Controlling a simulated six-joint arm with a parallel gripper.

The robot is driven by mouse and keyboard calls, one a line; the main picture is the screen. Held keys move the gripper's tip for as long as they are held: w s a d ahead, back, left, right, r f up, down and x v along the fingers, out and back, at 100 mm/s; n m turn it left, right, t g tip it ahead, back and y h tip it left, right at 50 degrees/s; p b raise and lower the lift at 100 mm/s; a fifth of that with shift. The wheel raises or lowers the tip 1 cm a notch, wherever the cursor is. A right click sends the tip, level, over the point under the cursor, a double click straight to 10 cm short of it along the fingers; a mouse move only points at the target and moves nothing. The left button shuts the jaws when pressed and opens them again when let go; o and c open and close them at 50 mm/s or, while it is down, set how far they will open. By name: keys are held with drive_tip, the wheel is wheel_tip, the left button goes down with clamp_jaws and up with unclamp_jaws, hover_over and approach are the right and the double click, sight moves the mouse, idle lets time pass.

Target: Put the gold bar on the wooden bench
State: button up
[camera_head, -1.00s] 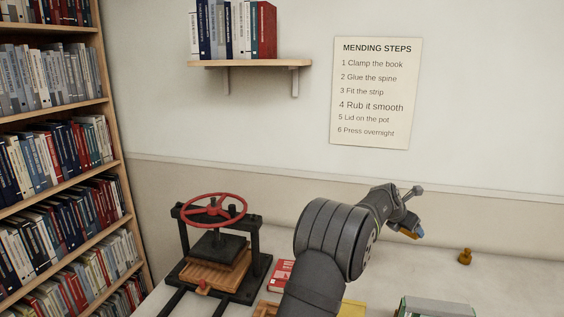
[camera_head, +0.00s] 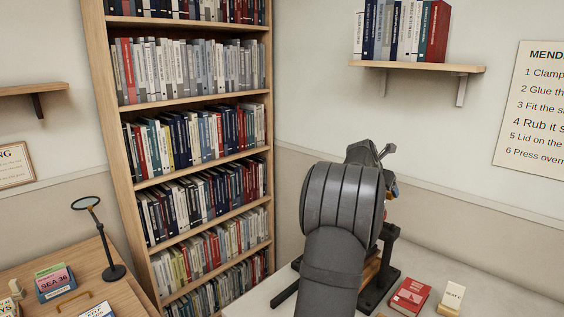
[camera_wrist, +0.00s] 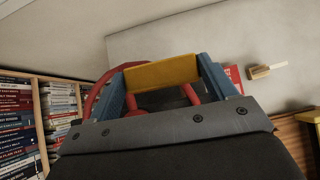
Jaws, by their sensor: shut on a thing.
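The gold bar (camera_wrist: 160,73) shows in the wrist view, held crosswise between the blue fingers of my gripper (camera_wrist: 165,80). It is off the surfaces below. A wooden bench (camera_head: 135,292) stands at the lower left of the head view, apart from my gripper. Only part of its top is in frame.
On the wooden bench are a magnifier stand (camera_head: 113,272), a card holder (camera_head: 56,284) and other small items. A tall bookcase (camera_head: 140,190) stands behind.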

drive_tip(key=shift+n+t+y, duration=0.4)
drive_tip(key=shift+n, duration=0.3)
drive_tip(key=w+a, duration=0.1)
drive_tip(key=a, duration=0.3)
drive_tip(key=a+r, duration=0.1)
drive_tip(key=a, duration=0.4)
drive_tip(key=w+a+r, duration=0.1)
drive_tip(key=a, duration=0.4)
drive_tip(key=shift+w+a, duration=0.25)
drive_tip(key=shift+w, duration=0.05)
drive_tip(key=s+a+f+n+y, duration=0.1)
drive_tip(key=s+a+f, duration=0.2)
drive_tip(key=a+f, duration=0.3)
drive_tip(key=s+a+f+n, duration=0.1)
drive_tip(key=s+a+f, duration=0.25)
drive_tip(key=a, duration=0.45)
drive_tip(key=s+a+f+n+t+y, duration=0.1)
drive_tip(key=s+a+f, duration=0.3)
drive_tip(key=s+f, duration=0.5)
drive_tip(key=shift+s+a+f+n+t+y, duration=0.25)
drive_tip(key=shift+f+n+y, duration=0.35)
drive_tip(key=shift+f, duration=0.6)
drive_tip(key=shift+w, duration=0.1)
